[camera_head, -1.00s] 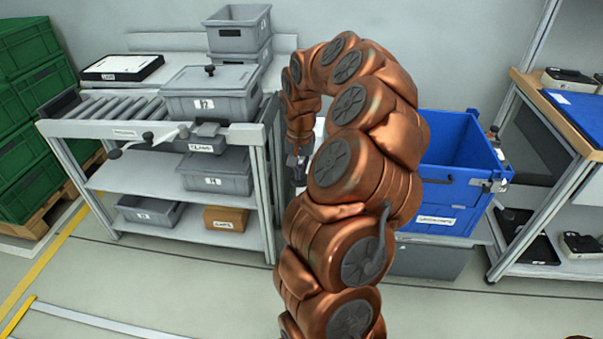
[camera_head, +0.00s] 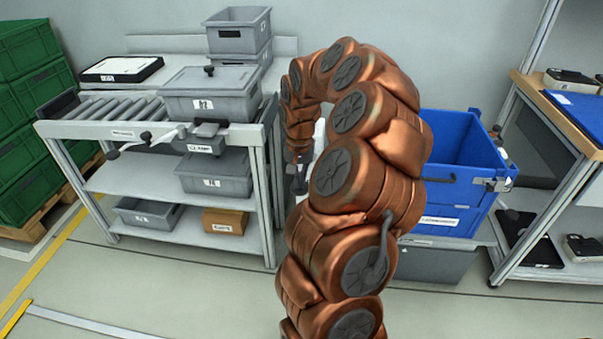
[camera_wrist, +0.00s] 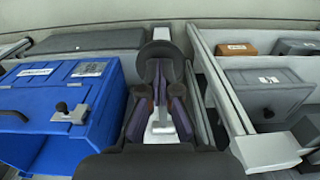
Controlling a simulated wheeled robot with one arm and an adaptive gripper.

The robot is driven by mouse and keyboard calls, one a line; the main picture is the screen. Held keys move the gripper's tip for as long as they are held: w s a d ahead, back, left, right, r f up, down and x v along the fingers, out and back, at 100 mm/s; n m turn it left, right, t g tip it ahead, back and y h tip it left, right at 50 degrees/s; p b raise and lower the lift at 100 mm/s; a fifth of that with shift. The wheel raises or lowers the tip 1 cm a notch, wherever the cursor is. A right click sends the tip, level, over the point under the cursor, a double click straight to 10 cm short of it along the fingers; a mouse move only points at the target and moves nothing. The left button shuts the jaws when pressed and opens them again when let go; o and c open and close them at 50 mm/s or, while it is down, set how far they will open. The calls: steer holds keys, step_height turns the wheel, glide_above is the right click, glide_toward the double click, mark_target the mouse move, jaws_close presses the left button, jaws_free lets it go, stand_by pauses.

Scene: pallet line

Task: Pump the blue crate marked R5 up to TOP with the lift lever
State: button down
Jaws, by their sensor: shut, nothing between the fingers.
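A blue crate (camera_head: 450,200) stands right of my arm in the head view, partly hidden by it. It also shows at the left in the wrist view (camera_wrist: 45,130). Its white label is too small to read, so I cannot confirm R5. A dark-knobbed metal fitting (camera_head: 497,184) sits on its right side; the knob also shows in the wrist view (camera_wrist: 62,108). My gripper (camera_head: 299,186) hangs shut and empty between the grey roller station and the crate. Its fingers (camera_wrist: 161,112) fill the middle of the wrist view. I cannot make out a lift lever or a TOP mark for certain.
The roller station (camera_head: 125,128) at the left carries grey bins (camera_head: 212,105) and black-knobbed handles (camera_head: 147,137) at its front. Green crates (camera_head: 28,110) stand far left. A wooden-topped bench (camera_head: 560,105) is at the right. The floor in front is clear.

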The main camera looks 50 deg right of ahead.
mark_target(299, 194)
steer(key=shift+s+a+f+b, duration=0.15)
steer(key=shift+f+b, duration=0.2)
steer(key=shift+f, duration=0.25)
steer(key=shift+a+f+b, duration=0.1)
steer(key=shift+f+b, duration=0.6)
steer(key=shift+f, duration=0.15)
steer(key=shift+a+f+b, duration=0.1)
steer(key=shift+f+b, duration=0.6)
steer(key=shift+f, duration=0.25)
steer(key=shift+f+b, duration=0.6)
steer(key=shift+f, duration=0.25)
